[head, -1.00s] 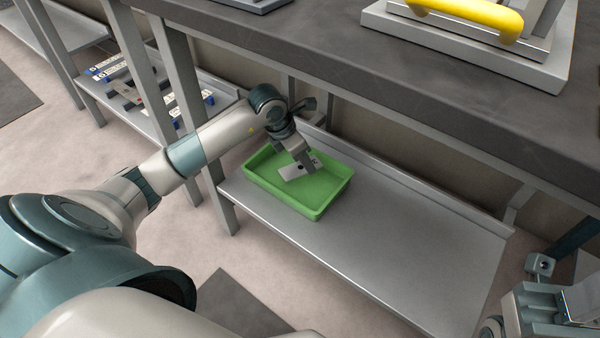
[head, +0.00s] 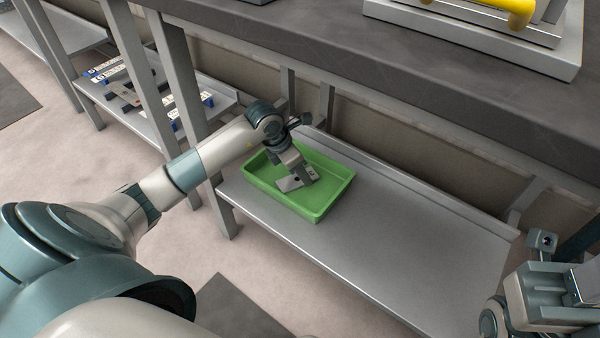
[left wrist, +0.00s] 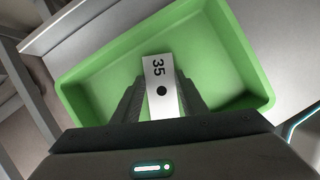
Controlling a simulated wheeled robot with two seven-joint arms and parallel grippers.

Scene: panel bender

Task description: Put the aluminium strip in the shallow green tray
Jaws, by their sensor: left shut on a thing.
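The shallow green tray (head: 322,203) stands on the left part of the grey lower shelf. My left gripper (head: 299,178) reaches down into the tray's outline and is shut on the aluminium strip (head: 287,184). In the left wrist view the strip (left wrist: 159,76) shows the number 35 and a dark hole, held between the two fingers (left wrist: 163,100), with the tray (left wrist: 90,85) behind it. I cannot tell whether the strip touches the tray floor. My right gripper (head: 545,265) is partly in view at the lower right; its fingers are not clear.
The grey shelf (head: 400,250) is bare to the right of the tray. A table leg (head: 188,90) stands left of the tray. Another shelf (head: 140,105) holds several flat parts.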

